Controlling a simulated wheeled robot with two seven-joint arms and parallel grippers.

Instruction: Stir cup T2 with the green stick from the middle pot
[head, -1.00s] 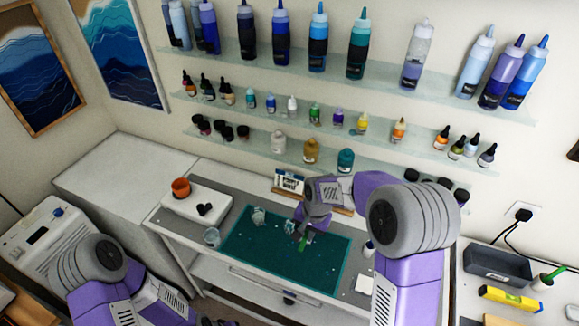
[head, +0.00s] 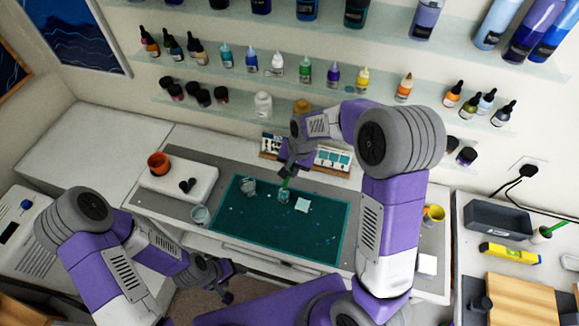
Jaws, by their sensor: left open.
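A clear cup (head: 284,196) stands on the teal cutting mat (head: 316,238); another clear cup (head: 248,187) stands left of it, and a third (head: 200,214) is left of the mat. Their labels are too small to read, so I cannot tell which is T2. My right gripper (head: 289,169) is above the middle cup, shut on a green stick (head: 287,184). The stick points down at this cup; whether its tip is inside is unclear. My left gripper (head: 232,281) is open and empty, low in front of the table.
A yellow pot (head: 433,215) stands right of my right arm. Another pot with a green stick (head: 546,232) is at far right. Bottle shelves hang behind.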

